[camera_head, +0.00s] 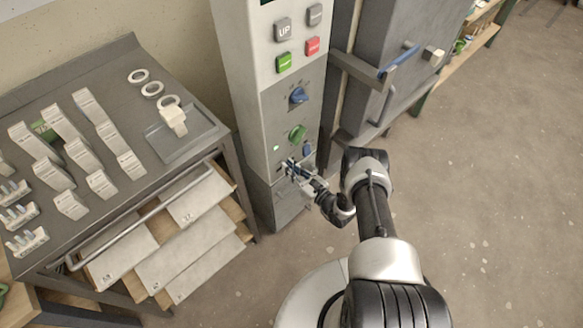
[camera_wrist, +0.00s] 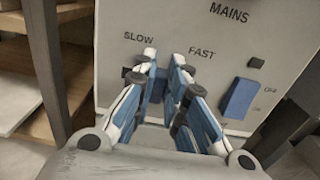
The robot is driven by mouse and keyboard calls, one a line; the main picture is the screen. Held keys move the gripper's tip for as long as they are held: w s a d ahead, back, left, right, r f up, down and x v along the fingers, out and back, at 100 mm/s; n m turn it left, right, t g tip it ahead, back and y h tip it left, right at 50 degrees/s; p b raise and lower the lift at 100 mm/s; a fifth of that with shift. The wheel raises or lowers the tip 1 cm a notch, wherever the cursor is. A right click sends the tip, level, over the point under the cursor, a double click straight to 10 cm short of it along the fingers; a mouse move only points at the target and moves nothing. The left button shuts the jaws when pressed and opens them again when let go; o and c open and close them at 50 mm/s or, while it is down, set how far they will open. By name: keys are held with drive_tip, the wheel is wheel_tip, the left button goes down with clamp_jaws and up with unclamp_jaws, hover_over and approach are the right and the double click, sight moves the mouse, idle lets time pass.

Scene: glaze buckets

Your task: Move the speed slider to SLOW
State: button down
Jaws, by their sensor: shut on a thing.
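The speed slider's scale is on the lower front of the grey control cabinet, with SLOW (camera_wrist: 138,38) at the left and FAST (camera_wrist: 202,53) at the right in the wrist view. My gripper (camera_wrist: 164,68) is at the scale, its blue and white fingers closed in on the slider knob between the two labels. The fingers hide most of the knob, so its exact setting is hard to tell. A dark end of the slot shows left of the fingers. In the head view my gripper (camera_head: 287,167) meets the cabinet low on its front, and the slider is hidden there.
A blue MAINS rocker switch (camera_wrist: 238,97) is just right of the fingers. Above are a green knob (camera_head: 297,132), a blue knob (camera_head: 299,95) and several buttons. A table (camera_head: 102,60) with tiles stands left; open floor (camera_head: 480,180) lies right.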

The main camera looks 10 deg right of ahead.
drive_tip(key=a, duration=0.1)
drive_tip(key=s+a, duration=0.1)
drive_tip(key=shift+s+a, duration=0.25)
drive_tip(key=shift+a, duration=0.15)
drive_tip(key=c, duration=1.6)
unclamp_jaws()
drive_tip(key=shift+c, duration=0.2)
drive_tip(key=shift+o, duration=0.2)
drive_tip(key=shift+d, duration=0.1)
drive_tip(key=shift+s+d, duration=0.15)
drive_tip(key=shift+s, duration=0.1)
approach(278, 168)
drive_tip(key=v, duration=0.5)
drive_tip(key=shift+s+d, duration=0.1)
drive_tip(key=shift+s, duration=0.1)
